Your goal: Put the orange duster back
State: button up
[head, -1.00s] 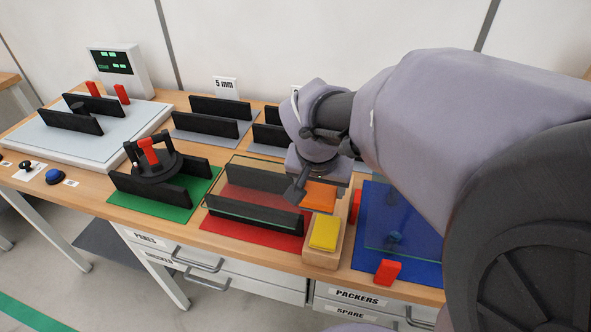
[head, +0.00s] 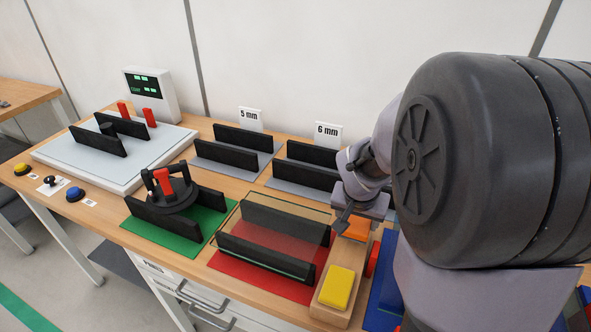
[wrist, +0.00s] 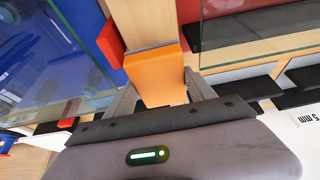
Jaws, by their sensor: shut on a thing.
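My gripper (head: 352,222) is shut on the orange duster (head: 356,231), at the far end of a pale wooden block (head: 325,311). In the wrist view the orange duster (wrist: 157,78) sits between the two fingers (wrist: 160,95), with a grey strip along its edge and the wooden block (wrist: 146,20) beyond it. I cannot tell whether the duster rests on the block or hangs just above it. A yellow duster (head: 338,287) lies on the near end of the block. My arm hides part of the area to the right.
A blue mat (head: 382,300) and a red block (head: 373,258) are close on the right. A black suction lifter (head: 170,195) stands over the green mat.

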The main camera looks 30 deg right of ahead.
aim_at(355, 229)
jog(key=shift+f+b, duration=1.1)
jog(key=shift+f, duration=0.85)
jog(key=o, duration=1)
jog(key=shift+r, duration=0.1)
